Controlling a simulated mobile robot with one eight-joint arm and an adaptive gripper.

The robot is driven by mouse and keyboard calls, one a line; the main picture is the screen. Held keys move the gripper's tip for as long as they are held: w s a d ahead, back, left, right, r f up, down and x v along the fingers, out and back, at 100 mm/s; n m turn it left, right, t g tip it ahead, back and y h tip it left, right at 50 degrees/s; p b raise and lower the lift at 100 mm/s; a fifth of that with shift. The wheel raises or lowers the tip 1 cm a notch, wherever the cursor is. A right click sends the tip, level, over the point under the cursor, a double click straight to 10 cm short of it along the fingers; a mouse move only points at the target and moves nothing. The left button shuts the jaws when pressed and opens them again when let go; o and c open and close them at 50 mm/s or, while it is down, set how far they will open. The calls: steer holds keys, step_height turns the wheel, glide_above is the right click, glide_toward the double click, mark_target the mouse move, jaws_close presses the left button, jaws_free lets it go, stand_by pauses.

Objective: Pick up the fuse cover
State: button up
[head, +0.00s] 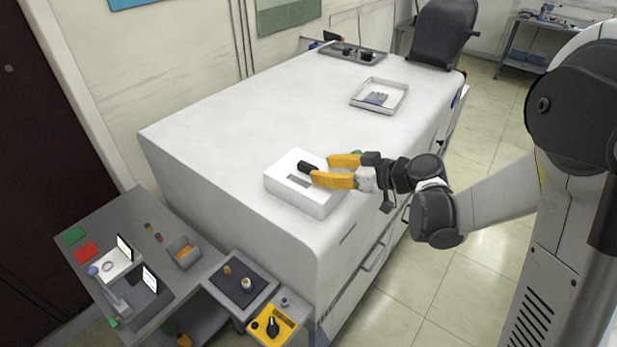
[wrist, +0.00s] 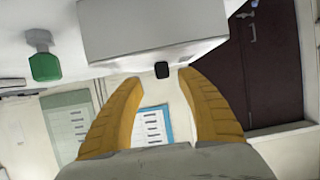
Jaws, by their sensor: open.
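A small black block, which looks to be the fuse cover (head: 306,167), stands on top of a white box (head: 305,198) near the front of the white bench. It also shows in the wrist view (wrist: 162,69) as a dark square against the box (wrist: 140,30). My gripper (head: 321,169) has two yellow fingers, spread apart and empty, just right of the black block. In the wrist view the block lies between and just beyond the fingertips (wrist: 160,80). I cannot tell whether a finger touches it. A grey slot plate (head: 299,181) lies beside it on the box.
A green knob (wrist: 45,67) shows left of the box in the wrist view. A metal tray (head: 379,95) and a darker tray (head: 352,52) lie farther back. A low side table (head: 140,255) with small items stands at the left. The bench top (head: 240,120) behind the box is clear.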

mark_target(312, 167)
steer(key=shift+w+a, duration=0.2)
steer(key=shift+a, duration=0.3)
steer(key=x, duration=0.4)
steer(key=shift+w+a, duration=0.1)
steer(key=shift+a, duration=0.2)
steer(key=shift+d+r, duration=0.1)
jaws_close()
